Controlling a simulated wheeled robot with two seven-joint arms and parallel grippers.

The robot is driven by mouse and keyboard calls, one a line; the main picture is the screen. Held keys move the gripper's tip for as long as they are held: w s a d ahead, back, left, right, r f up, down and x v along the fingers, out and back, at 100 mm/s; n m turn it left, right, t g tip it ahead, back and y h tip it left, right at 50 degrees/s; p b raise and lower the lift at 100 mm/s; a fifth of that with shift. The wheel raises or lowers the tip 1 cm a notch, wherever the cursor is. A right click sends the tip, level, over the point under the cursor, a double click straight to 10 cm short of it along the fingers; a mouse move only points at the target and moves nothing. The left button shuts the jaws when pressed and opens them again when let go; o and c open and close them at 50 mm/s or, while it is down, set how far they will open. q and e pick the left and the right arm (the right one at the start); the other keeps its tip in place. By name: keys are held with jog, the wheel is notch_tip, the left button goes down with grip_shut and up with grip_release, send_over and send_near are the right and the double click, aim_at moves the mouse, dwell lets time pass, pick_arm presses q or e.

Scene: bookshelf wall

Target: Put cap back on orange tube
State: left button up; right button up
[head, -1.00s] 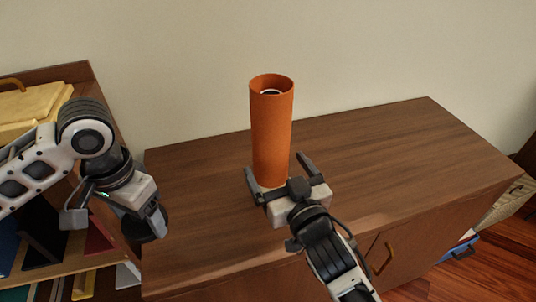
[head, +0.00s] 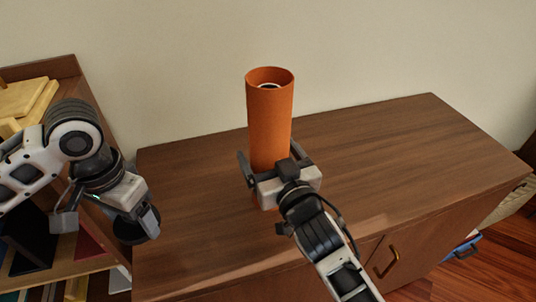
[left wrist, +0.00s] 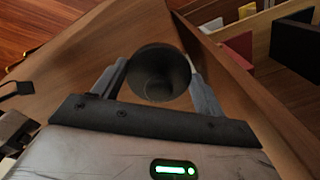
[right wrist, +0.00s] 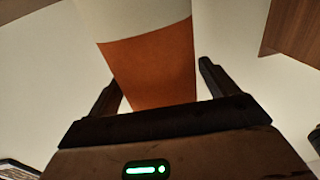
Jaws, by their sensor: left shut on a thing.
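The orange tube (head: 270,115) stands upright on the brown cabinet, its top open, with a pale ring visible inside. My right gripper (head: 268,154) is at its lower part, one finger on each side. In the right wrist view the tube (right wrist: 155,70) lies between the open fingers, with a gap at the right finger. My left gripper (head: 142,215) is left of the tube, over the cabinet's left end, shut on the dark round cap (head: 132,232). The left wrist view shows the cap (left wrist: 160,75) between both fingers, its hollow side visible.
The wooden cabinet top (head: 400,140) is clear to the right of the tube. A plain wall (head: 400,45) rises behind. A lower shelf with books and pale boards (head: 28,98) is at the left. A blue object (head: 465,245) sits low at the right.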

jog(key=c, duration=0.9)
jog(key=shift+r, duration=0.2)
